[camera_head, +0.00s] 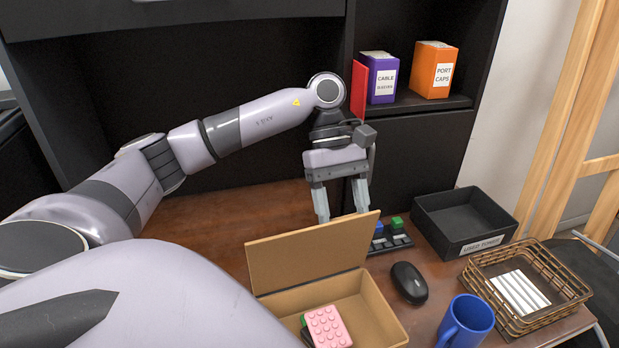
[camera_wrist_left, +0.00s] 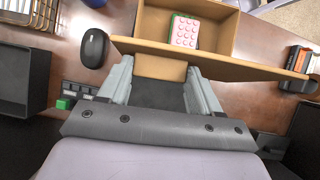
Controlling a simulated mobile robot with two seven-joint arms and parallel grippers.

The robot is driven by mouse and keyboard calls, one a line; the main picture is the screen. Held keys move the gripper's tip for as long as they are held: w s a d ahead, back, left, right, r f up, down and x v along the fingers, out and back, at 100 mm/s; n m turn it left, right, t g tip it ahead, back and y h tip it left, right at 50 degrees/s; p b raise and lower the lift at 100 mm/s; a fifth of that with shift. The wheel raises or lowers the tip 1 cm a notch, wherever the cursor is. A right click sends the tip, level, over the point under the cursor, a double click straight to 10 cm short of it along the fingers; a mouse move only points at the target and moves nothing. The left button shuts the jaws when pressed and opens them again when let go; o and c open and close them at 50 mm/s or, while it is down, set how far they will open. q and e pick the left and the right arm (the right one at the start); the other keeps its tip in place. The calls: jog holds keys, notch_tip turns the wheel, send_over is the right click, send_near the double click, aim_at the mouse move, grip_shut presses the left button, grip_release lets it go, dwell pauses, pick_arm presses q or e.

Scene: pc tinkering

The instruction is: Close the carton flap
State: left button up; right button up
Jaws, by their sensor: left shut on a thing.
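The open carton (camera_head: 383,312) stands on the desk at the front, with a pink studded block (camera_head: 328,326) inside. Its cardboard flap (camera_head: 310,254) stands up, tilted, along the back edge. My left gripper (camera_head: 342,212) points down behind the flap, at the right part of its upper edge. In the left wrist view, the gripper (camera_wrist_left: 160,72) has its fingers spaced apart and shut on a tan part of the flap (camera_wrist_left: 250,62) between them. The carton (camera_wrist_left: 232,32) and pink block (camera_wrist_left: 186,31) lie beyond it. My right gripper is not in view.
A black mouse (camera_head: 409,282), a blue mug (camera_head: 465,322), a wire basket (camera_head: 545,270) and a black tray (camera_head: 440,225) stand right of the carton. A dark rack with blue and green blocks (camera_head: 397,224) is close to the gripper. The desk left of the flap (camera_head: 225,240) is clear.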

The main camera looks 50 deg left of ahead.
pick_arm(q)
jog(key=shift+s+d+y, duration=0.2)
jog(key=shift+s+d, duration=0.05)
jog(key=shift+d, duration=0.4)
jog(key=shift+s+d+y, duration=0.2)
jog(key=shift+s+d, duration=0.05)
jog(key=shift+d, duration=0.35)
jog(key=shift+d, duration=0.1)
jog(key=shift+s+d+f+t+y, duration=0.2)
jog(key=shift+s+d, duration=0.1)
jog(key=shift+d, duration=0.25)
jog(key=shift+s+d+f+t+y, duration=0.15)
jog(key=shift+s+d+y, duration=0.1)
jog(key=shift+d, duration=0.3)
jog(key=shift+b, duration=0.3)
jog(key=shift+s+d+f+y+b, duration=0.15)
jog(key=shift+s+d+f, duration=0.1)
jog(key=shift+d, duration=0.3)
jog(key=shift+s+d+f+y+b, duration=0.15)
jog(key=shift+s+d+f, duration=0.1)
jog(key=shift+d, duration=0.3)
jog(key=shift+f, duration=0.1)
